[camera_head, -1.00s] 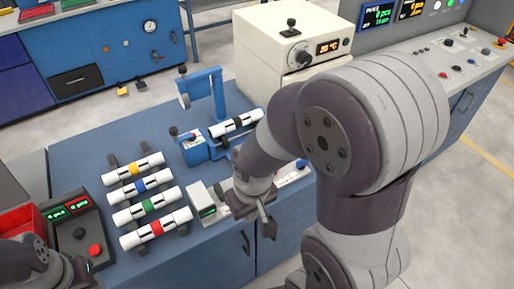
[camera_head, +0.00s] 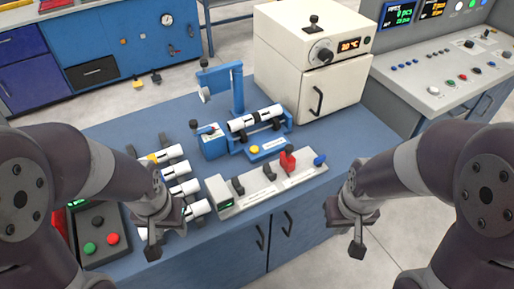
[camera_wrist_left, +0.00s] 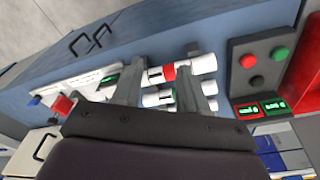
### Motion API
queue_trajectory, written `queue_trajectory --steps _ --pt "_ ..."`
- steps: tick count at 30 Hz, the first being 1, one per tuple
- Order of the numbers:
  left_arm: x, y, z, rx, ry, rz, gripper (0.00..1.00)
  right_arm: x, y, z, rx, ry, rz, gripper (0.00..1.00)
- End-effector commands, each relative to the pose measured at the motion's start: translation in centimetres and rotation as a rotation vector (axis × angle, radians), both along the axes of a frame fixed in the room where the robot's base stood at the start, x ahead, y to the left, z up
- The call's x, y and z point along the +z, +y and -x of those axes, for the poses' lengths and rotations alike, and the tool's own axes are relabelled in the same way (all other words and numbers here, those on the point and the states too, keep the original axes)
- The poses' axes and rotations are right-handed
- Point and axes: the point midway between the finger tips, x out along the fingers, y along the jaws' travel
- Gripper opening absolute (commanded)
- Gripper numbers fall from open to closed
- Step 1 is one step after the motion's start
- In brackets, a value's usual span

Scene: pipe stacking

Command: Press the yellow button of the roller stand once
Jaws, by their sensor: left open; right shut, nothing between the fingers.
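The blue roller stand (camera_head: 262,132) is on the blue bench and bears a white pipe with a black band (camera_head: 255,118). Its yellow button (camera_head: 254,149) sits on a small blue box at the stand's front and is uncovered. My left gripper (camera_head: 167,232) is open above the bench's front edge, left of and nearer than the button. In the left wrist view, its spread fingers (camera_wrist_left: 160,85) have the red-banded pipe (camera_wrist_left: 180,70) beyond them, with nothing held. My right gripper (camera_head: 344,230) is shut and empty beyond the bench's front edge, right of the button.
A grey panel with levers (camera_head: 268,186) lies between the grippers, in front of the stand. Banded pipes (camera_head: 165,155) lie on a rack at the left, partly hidden by my left arm. A control box (camera_head: 100,236) stands at bottom left. A cream oven (camera_head: 312,60) stands behind.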

Motion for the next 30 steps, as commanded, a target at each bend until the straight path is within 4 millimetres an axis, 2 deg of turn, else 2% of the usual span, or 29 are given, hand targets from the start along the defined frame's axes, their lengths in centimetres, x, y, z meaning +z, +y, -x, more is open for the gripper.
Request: queue_trajectory --steps 12,14,16,17,30 --pt "0.00 0.00 -0.01 0.000 0.000 0.000 0.43 0.00 0.00 0.01 0.000 0.000 0.000 0.00" --pt "0.00 0.00 -0.01 0.000 0.000 0.000 0.26 0.00 0.00 0.01 0.000 0.000 0.000 0.00" --pt "0.00 0.00 -0.01 0.000 0.000 0.000 0.04 0.00 0.00 0.01 0.000 0.000 0.000 0.00" --pt "0.00 0.00 -0.01 0.000 0.000 0.000 0.00 0.00 0.00 0.01 0.000 0.000 0.000 0.00" --pt "0.00 0.00 -0.01 0.000 0.000 0.000 0.00 0.00 0.00 0.01 0.000 0.000 0.000 0.00"
